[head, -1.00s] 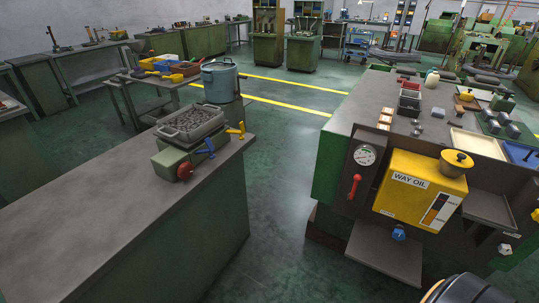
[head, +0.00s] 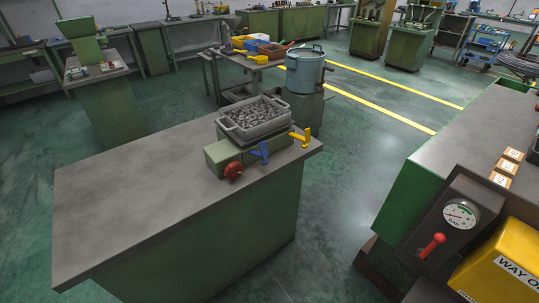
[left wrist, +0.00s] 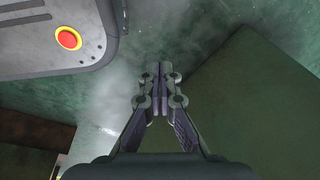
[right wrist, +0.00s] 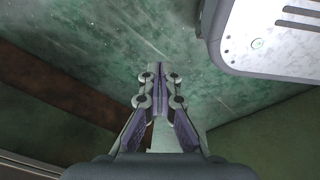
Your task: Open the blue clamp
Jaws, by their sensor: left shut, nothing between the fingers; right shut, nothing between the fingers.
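The blue clamp (head: 261,150) stands at the front right side of the green fixture (head: 226,155) on the grey-topped bench, between a red knob and a yellow clamp (head: 301,137). A grey tray (head: 254,119) full of small metal parts sits on the fixture. Neither gripper shows in the head view. My left gripper (left wrist: 158,69) is shut and empty above the green floor in the left wrist view. My right gripper (right wrist: 157,70) is shut and empty above the floor in the right wrist view. Both are away from the clamp.
The bench (head: 130,200) has a wide bare top to the left of the fixture. A blue pot (head: 305,72) stands behind it. A machine with a gauge (head: 460,214) and a yellow oil box (head: 505,270) is at right. Open floor (head: 345,185) lies between.

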